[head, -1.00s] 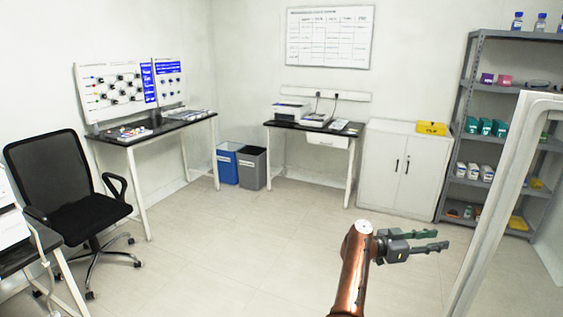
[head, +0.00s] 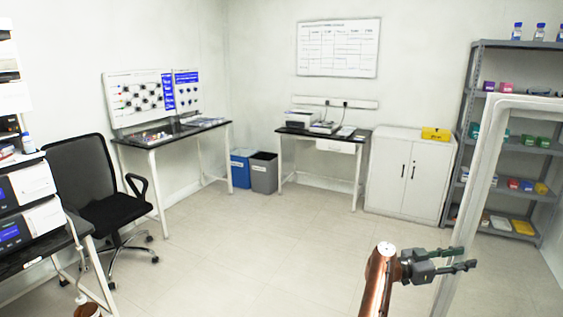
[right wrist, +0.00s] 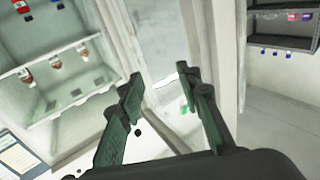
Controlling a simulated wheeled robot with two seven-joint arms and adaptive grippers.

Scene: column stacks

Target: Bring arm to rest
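My right gripper (head: 470,267) is at the lower right of the head view, at the end of my copper-coloured arm, with its fingers pointing right. In the right wrist view its two green-padded fingers (right wrist: 166,105) stand apart with nothing between them. It is open and empty. It is held in the air, in front of or close to a white upright frame (head: 478,190); I cannot tell whether they touch. My left gripper is not in view.
A black chair (head: 90,185) and a bench with white instruments (head: 30,212) stand at the left. A white cabinet (head: 408,180) and a grey shelf rack (head: 512,45) stand at the back right. The middle floor (head: 250,240) is clear.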

